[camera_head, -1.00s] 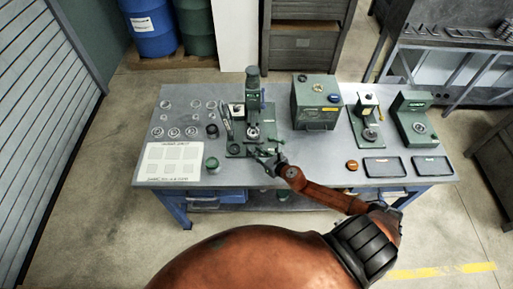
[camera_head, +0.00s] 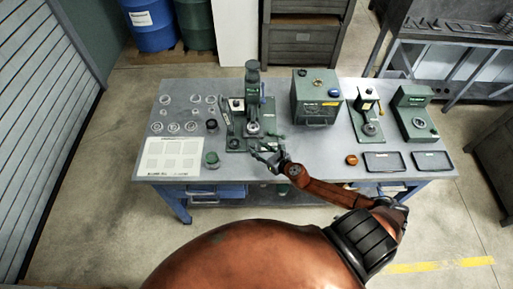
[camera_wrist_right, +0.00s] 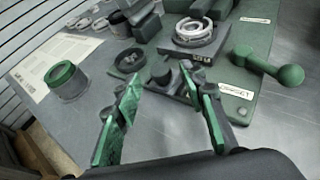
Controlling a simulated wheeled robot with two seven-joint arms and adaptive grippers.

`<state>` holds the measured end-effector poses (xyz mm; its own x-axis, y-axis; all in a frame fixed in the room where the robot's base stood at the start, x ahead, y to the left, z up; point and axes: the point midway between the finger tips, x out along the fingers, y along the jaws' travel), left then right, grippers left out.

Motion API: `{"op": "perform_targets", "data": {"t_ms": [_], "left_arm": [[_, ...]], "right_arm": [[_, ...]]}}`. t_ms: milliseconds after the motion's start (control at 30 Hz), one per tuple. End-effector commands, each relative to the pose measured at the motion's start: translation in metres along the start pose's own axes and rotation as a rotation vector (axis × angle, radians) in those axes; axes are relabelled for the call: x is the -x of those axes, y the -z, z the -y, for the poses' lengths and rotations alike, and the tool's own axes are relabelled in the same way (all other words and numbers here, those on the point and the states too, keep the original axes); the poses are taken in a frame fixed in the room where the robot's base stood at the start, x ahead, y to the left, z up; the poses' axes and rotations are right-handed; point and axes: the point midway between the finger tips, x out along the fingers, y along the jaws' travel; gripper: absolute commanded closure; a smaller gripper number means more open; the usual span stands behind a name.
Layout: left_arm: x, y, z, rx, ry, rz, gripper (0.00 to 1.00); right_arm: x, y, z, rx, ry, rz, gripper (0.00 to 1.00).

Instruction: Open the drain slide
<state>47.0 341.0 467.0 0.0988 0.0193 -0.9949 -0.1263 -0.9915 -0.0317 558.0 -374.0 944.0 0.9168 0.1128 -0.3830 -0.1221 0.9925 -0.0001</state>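The ring grinder (camera_head: 253,95) is a green upright machine on a dark green base plate at the middle of the bench. My right gripper (camera_head: 264,158) is over the front edge of this base. In the right wrist view the right gripper (camera_wrist_right: 162,88) is open, with green-faced fingers apart. A small dark upright knob (camera_wrist_right: 163,74) at the base's front edge shows between and just beyond the fingertips; I cannot tell whether they touch it. I cannot tell for sure which part is the drain slide. A green ball-ended lever (camera_wrist_right: 268,66) is to the right. My left gripper is not in view.
A green lidded jar (camera_wrist_right: 66,80) stands left of the fingers, by a white printed sheet (camera_head: 172,158). A green box (camera_head: 316,99), two green stations and two dark trays (camera_head: 384,162) are to the right. The front bench strip by the gripper is mostly clear.

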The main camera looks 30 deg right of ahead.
Motion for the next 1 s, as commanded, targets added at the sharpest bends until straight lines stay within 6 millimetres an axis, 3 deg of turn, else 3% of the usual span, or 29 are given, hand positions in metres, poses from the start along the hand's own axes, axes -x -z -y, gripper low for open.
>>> {"op": "perform_targets", "data": {"t_ms": [200,433,633,1000], "left_arm": [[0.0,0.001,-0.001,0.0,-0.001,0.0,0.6],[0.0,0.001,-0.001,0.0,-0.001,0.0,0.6],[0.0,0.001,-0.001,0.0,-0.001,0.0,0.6],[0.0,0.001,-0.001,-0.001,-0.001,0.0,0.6]], "right_arm": [[0.048,0.002,0.0,0.0,0.0,-0.004,0.62],[0.087,0.001,0.0,-0.001,0.0,-0.003,0.62],[0.1,0.0,0.0,0.0,0.0,0.0,0.62],[0.101,0.0,0.0,0.0,0.0,0.0,0.62]]}}
